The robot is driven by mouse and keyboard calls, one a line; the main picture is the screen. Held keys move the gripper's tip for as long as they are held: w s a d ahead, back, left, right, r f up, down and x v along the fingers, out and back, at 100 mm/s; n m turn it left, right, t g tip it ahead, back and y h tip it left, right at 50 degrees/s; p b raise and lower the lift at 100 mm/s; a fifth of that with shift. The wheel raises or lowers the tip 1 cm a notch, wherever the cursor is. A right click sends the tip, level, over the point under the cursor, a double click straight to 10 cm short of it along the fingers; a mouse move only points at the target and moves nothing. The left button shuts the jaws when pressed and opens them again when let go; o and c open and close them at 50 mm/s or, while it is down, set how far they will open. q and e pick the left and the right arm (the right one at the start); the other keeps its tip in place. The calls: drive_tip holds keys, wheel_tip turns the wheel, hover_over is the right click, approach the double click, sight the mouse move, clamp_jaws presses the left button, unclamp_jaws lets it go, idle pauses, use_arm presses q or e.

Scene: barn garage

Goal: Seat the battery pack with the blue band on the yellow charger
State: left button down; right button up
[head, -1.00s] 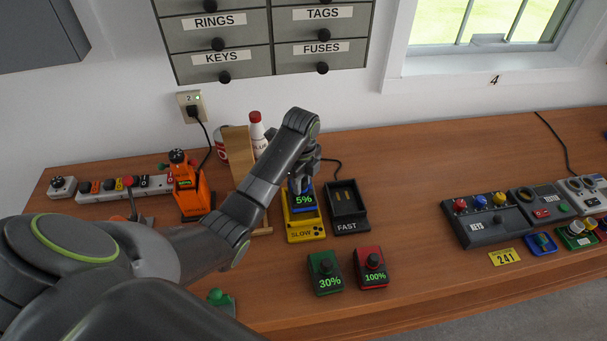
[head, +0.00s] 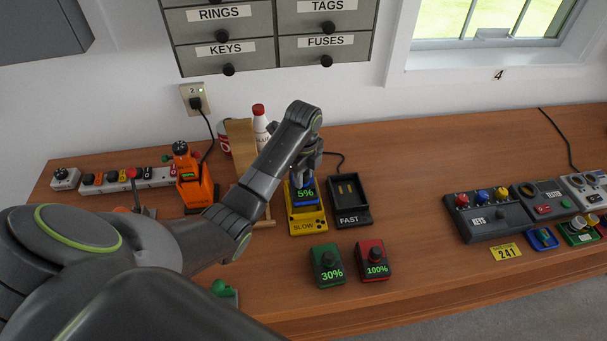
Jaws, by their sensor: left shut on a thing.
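The blue-banded battery pack (head: 306,196), marked 5%, is at the yellow charger (head: 307,227), which is labelled SLOW. My left gripper (head: 308,174) is shut on the top of this pack, directly above the charger's bay. The pack's lower part overlaps the bay; I cannot tell whether it is fully down in it. My right gripper is not in view.
A black FAST charger (head: 352,219) stands empty just to the right. A green 30% pack (head: 327,265) and a red 100% pack (head: 373,261) sit in front. An orange tool (head: 195,190) and bottle (head: 260,122) stand left.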

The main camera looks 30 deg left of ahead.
sight(304, 183)
use_arm(q)
drive_tip(key=shift+f, duration=0.1)
drive_tip(key=shift+f+b, duration=0.6)
drive_tip(key=shift+f, duration=0.65)
drive_tip(key=shift+r, duration=0.1)
drive_tip(key=shift+p, duration=0.5)
drive_tip(key=shift+f, duration=0.45)
idle(0.6)
drive_tip(key=shift+c, duration=2.3)
unclamp_jaws()
